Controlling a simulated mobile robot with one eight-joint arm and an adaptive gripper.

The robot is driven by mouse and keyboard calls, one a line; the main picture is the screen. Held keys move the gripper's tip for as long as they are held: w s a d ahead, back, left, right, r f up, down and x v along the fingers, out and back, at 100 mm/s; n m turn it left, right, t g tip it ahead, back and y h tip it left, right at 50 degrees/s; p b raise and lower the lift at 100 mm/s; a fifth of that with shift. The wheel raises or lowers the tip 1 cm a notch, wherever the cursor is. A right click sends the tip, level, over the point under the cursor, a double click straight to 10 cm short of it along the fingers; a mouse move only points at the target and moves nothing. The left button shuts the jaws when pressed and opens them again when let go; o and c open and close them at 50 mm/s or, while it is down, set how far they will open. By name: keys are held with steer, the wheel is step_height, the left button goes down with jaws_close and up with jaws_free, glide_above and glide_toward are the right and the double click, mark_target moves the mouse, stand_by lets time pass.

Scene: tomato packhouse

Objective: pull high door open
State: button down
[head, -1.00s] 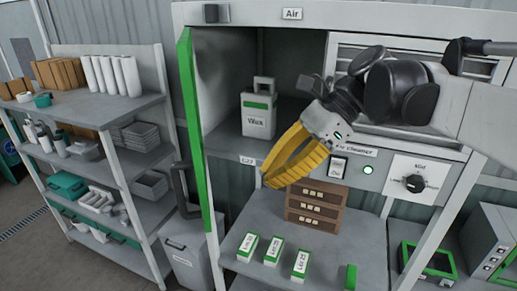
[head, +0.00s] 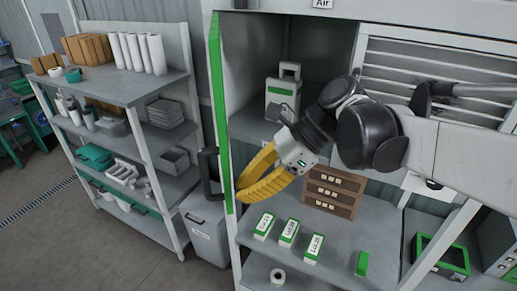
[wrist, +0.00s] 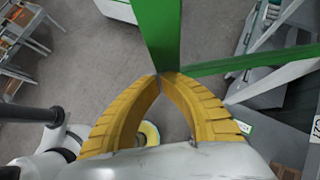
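The high door (head: 217,110) stands swung out from the upper wax cupboard, seen nearly edge-on as a tall green strip. Its black handle (head: 207,178) sticks out on the left side, low down. My gripper (head: 241,192) is on the cupboard side, to the right of the door's lower part. Its yellow fingers bow outward and their tips meet, with nothing visible between them. In the wrist view, the fingertips (wrist: 160,75) overlap the lower end of the green door edge (wrist: 157,35). I cannot tell whether they touch it.
A white-and-green jug (head: 283,97) stands in the cupboard. Below are a brown drawer box (head: 332,190) and several small green-and-white cartons (head: 288,232) on the bench (head: 345,235). A loaded shelf rack (head: 140,90) stands left, with open floor beyond.

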steer(key=s+a+m+t+b, duration=0.1)
steer(key=a+m+t+b, duration=0.1)
steer(key=a, duration=1.5)
steer(key=shift+s+a+m, duration=0.2)
steer(key=shift+m, duration=0.3)
steer(key=shift+d, duration=0.1)
